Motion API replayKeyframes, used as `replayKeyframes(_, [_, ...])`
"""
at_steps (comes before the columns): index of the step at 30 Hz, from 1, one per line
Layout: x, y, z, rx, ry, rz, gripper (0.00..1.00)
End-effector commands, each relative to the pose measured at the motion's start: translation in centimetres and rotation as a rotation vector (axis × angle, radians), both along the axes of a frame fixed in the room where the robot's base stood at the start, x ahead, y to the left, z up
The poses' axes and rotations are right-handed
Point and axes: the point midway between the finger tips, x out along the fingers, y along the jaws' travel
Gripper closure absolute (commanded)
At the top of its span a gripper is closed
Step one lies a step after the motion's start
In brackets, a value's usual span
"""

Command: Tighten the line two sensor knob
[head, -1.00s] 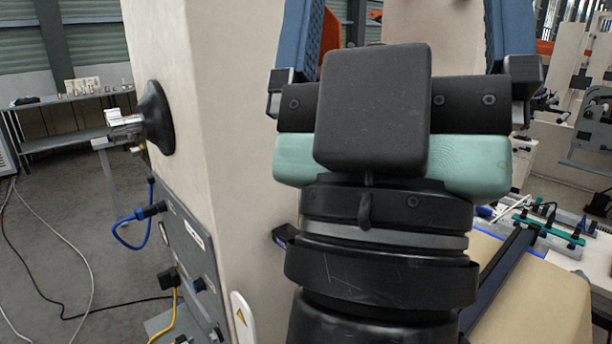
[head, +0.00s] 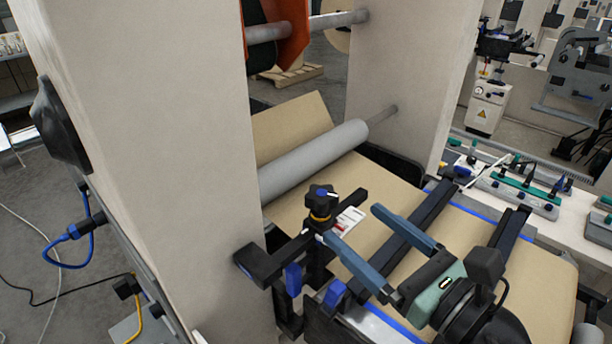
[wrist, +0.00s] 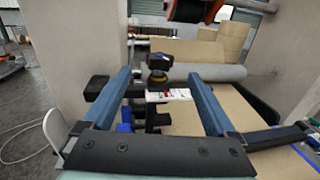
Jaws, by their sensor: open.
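A black lobed knob with a blue marked cap (head: 322,194) stands upright on a black bracket beside the paper web. It has a yellow-orange ring below it, and it also shows in the wrist view (wrist: 160,62). A white label with red marks (head: 349,219) sits beside it; its text is too small to read. My gripper (head: 349,223) is open and empty, its two blue fingers pointing toward the knob. In the wrist view the knob appears between the fingertips (wrist: 159,73), a little beyond them. I see no contact with the knob.
A pale upright column (head: 175,130) stands close on the left. A grey roller (head: 315,160) lies behind the knob, with brown kraft web (head: 480,240) running below my gripper. A bench with fixtures (head: 520,190) stands at right.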

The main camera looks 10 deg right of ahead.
Motion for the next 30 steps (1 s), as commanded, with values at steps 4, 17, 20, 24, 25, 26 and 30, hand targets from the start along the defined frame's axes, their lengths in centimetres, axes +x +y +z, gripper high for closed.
replayKeyframes(4, [1.3, 0.6, -0.2, -0.006, 0.012, 0.003, 0.08])
replayKeyframes(17, [9.1, 4.0, 0.0, -0.005, 0.010, 0.004, 0.08])
replayKeyframes(20, [10.4, 4.5, -0.1, -0.005, 0.009, 0.003, 0.08])
replayKeyframes(24, [11.4, 5.0, -0.2, -0.005, 0.009, 0.003, 0.08])
replayKeyframes(25, [11.5, 5.0, -0.2, -0.005, 0.009, 0.003, 0.08])
replayKeyframes(26, [11.6, 5.1, -0.2, -0.004, 0.008, 0.002, 0.08])
replayKeyframes(30, [11.8, 5.1, -0.2, -0.004, 0.008, 0.001, 0.08])
